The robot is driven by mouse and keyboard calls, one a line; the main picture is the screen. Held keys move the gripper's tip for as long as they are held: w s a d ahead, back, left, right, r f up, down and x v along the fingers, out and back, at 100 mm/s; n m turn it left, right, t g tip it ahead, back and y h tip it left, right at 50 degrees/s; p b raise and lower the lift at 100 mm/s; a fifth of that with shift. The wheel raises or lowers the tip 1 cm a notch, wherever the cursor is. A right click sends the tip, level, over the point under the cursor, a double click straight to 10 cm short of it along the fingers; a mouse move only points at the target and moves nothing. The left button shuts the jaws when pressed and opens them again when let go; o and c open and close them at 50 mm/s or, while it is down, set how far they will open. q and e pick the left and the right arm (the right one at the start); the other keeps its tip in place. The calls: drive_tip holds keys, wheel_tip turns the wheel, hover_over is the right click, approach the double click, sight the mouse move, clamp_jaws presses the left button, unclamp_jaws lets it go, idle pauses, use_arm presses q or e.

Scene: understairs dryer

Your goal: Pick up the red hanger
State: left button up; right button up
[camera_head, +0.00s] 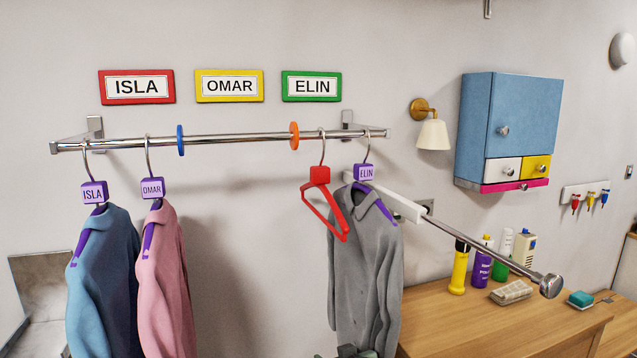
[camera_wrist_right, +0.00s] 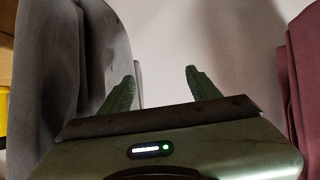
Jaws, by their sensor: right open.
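The red hanger (camera_head: 320,175) hangs by its metal hook from the rail (camera_head: 240,138), between the orange ring (camera_head: 294,136) and the ELIN hanger (camera_head: 363,172). It carries no garment, and its lower right part overlaps the grey coat (camera_head: 370,260). In the right wrist view, my right gripper (camera_wrist_right: 160,75) is open with nothing between its fingers. The grey coat (camera_wrist_right: 70,60) is to its left there and the pink coat (camera_wrist_right: 302,70) to its right. A dark greenish part of mine barely shows at the bottom of the head view, below the red hanger. My left gripper is out of view.
The blue coat (camera_head: 104,285) and pink coat (camera_head: 167,280) hang at the left. A white and metal rod (camera_head: 480,252) sticks out from the wall at the right. Bottles stand on the wooden counter (camera_head: 470,325). The rail is clear between the rings.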

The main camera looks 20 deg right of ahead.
wheel_tip(320, 180, up, 22)
drive_tip(key=a+t+p, duration=0.1)
drive_tip(key=t, duration=0.5)
approach(322, 185)
drive_tip(key=shift+w+d+f+y+p, duration=0.1)
drive_tip(key=shift+w+f+y+p, duration=0.25)
drive_tip(key=shift+w, duration=0.2)
drive_tip(key=w+p, duration=0.1)
drive_tip(key=w, duration=0.1)
drive_tip(key=w+p, duration=0.1)
drive_tip(key=w, duration=0.2)
drive_tip(key=w+p, duration=0.1)
drive_tip(key=w, duration=0.1)
drive_tip(key=shift+w+r+p, duration=0.15)
drive_tip(key=shift+r+p, duration=0.15)
drive_tip(key=shift+r, duration=0.05)
drive_tip(key=shift+w+f, duration=0.15)
drive_tip(key=shift+w, duration=0.25)
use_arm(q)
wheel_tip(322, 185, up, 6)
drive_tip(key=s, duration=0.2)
use_arm(e)
clamp_jaws()
